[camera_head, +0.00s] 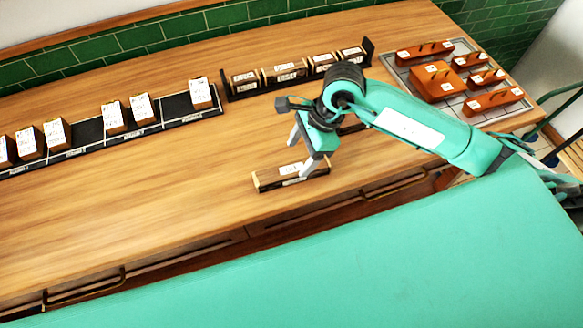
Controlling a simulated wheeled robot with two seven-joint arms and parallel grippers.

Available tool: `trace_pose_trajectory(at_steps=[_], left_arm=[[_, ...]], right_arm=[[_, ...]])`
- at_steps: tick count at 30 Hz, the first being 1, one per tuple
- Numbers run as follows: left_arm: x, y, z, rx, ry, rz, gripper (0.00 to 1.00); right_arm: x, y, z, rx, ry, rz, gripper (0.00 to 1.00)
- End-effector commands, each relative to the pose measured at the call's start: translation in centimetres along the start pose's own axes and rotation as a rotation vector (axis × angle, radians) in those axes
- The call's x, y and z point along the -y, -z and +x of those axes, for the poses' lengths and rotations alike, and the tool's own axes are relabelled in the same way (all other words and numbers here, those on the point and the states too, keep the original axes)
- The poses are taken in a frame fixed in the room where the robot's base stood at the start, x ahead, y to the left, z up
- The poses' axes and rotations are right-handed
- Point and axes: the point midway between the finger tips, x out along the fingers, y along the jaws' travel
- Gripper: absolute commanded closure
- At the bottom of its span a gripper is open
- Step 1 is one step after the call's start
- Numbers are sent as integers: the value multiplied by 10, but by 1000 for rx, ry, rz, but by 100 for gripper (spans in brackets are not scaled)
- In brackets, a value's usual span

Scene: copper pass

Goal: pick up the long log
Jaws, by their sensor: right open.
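A dark brown log with a pale end and a white label (268,180) lies on the wooden counter near its front edge, in the middle of the head view. My right gripper (298,160) points down over the right half of this log and is open. One finger overlaps the log in the picture; I cannot tell whether it touches. Part of another dark piece shows behind my right arm (352,129), mostly hidden. My left gripper is not in view.
A dark rack (227,88) at the back holds several labelled logs. A long black tray (172,117) at left holds upright labelled blocks. A grey tray (396,73) at right holds orange-brown pieces. The counter's left front (120,200) is clear.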

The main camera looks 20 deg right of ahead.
Motion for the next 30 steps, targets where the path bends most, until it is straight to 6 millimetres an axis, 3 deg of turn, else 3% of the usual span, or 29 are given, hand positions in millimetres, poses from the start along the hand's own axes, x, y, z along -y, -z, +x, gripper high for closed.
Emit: trace_pose_trajectory(at_steps=[3,11,18,27,28,30], left_arm=[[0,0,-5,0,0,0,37],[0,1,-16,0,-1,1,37],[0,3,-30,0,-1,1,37],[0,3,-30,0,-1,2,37],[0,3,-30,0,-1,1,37],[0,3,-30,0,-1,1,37]], right_arm=[[0,-1,15,2,-3,2,33],[0,-1,33,2,-4,2,33],[1,1,67,3,-3,3,33],[2,2,75,3,1,1,33],[2,2,75,3,1,1,35],[2,2,75,3,1,1,48]])
